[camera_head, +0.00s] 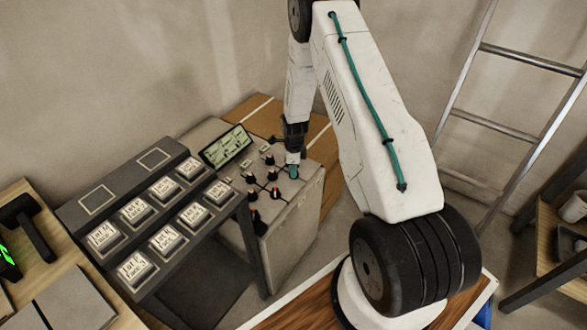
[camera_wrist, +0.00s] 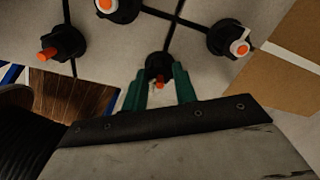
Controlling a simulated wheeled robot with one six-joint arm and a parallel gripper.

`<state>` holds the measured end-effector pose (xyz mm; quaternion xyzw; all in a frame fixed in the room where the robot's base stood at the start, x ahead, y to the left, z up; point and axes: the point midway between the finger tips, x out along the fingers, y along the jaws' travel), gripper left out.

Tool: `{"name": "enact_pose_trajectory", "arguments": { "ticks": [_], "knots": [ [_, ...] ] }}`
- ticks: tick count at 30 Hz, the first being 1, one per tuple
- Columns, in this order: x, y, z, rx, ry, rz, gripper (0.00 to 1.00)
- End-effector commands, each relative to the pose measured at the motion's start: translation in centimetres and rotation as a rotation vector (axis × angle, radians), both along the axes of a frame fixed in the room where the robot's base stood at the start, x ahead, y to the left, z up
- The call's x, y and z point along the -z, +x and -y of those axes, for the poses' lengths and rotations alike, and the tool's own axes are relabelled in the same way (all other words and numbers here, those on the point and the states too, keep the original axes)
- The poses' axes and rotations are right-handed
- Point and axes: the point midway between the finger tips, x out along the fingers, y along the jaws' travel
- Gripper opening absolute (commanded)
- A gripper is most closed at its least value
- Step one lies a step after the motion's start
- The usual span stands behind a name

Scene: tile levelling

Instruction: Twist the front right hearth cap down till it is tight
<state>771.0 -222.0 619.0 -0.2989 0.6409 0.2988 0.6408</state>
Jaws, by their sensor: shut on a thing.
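My gripper (camera_head: 293,170) reaches down to the right side of the grey tiled hearth top (camera_head: 236,183). In the wrist view its green fingers (camera_wrist: 162,82) are closed about a small black cap (camera_wrist: 154,62) with an orange stud tip (camera_wrist: 159,85). This cap sits on a dark joint between the grey tiles. In the head view the held cap is hidden by the gripper. I cannot tell from the frames how tight it is.
Other black caps stand close by in the wrist view: one at left (camera_wrist: 65,42), one at right (camera_wrist: 230,38) and one at the top (camera_wrist: 118,8). A dark rack (camera_head: 100,195) of labelled blocks stands left of the hearth. A ladder (camera_head: 520,110) leans at the right.

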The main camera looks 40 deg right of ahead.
Motion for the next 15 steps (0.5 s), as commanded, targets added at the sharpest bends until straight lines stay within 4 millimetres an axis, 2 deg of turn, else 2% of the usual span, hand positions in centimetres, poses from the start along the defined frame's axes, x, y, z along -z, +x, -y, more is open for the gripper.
{"name": "enact_pose_trajectory", "arguments": {
  "ticks": [6, 15],
  "knots": [
    [0.01, -0.14, 0.09, 0.109, 0.001, -0.002, 0.05],
    [0.02, -0.15, 0.10, 0.172, 0.000, -0.004, 0.05]
  ]
}}
